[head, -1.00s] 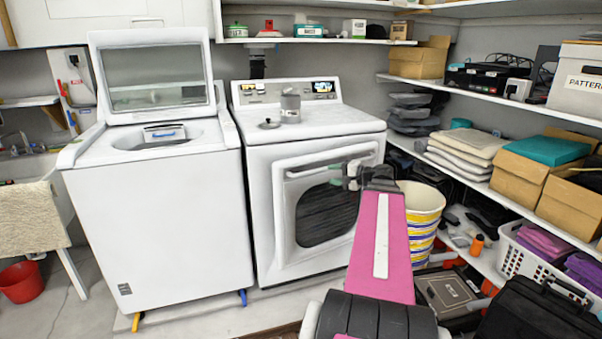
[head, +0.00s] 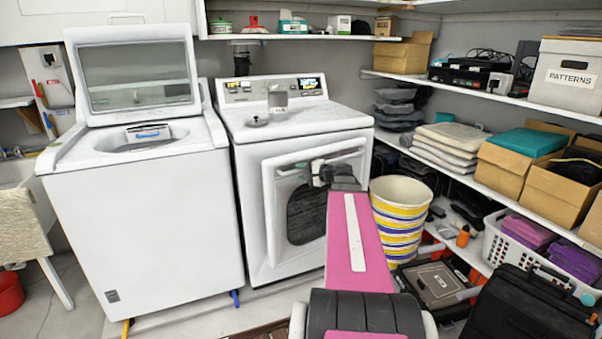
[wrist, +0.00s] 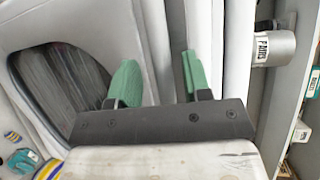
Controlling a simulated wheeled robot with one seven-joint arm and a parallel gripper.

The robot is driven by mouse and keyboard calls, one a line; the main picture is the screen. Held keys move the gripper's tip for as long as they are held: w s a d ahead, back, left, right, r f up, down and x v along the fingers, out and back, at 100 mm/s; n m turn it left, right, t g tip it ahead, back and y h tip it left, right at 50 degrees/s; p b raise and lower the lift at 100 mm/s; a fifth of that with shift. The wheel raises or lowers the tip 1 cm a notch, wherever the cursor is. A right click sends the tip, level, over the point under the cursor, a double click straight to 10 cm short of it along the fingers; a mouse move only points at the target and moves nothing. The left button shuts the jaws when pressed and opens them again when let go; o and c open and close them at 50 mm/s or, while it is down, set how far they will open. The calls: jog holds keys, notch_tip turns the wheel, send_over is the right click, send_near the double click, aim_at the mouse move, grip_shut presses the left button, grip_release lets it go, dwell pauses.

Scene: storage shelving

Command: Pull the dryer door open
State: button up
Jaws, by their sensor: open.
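The white dryer (head: 350,135) stands right of the washer. Its front-loading door (head: 275,215) has a dark window and a pale handle bar (head: 345,154) across its top. My gripper (head: 318,172) is at the upper part of the door, by the handle, and my arm hides the door's lower right. In the wrist view my gripper (wrist: 158,78) is open, with a pale strip of the door's upper part running between its green fingers. The door window (wrist: 60,80) lies left of them. I cannot tell whether the fingers touch the strip or whether the door is ajar.
A washer (head: 140,220) with its lid up stands left. A grey can (head: 278,101) sits on the dryer. A striped bucket (head: 400,210) is close right of the door. Shelves with boxes (head: 520,165) line the right, with a black case (head: 530,310) in front.

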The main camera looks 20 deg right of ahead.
jog(key=shift+w+a, duration=0.3)
jog(key=shift+w, duration=0.05)
jog(key=shift+f, duration=0.1)
grip_shut()
jog(key=shift+s+d, duration=0.15)
jog(key=shift+s, duration=0.25)
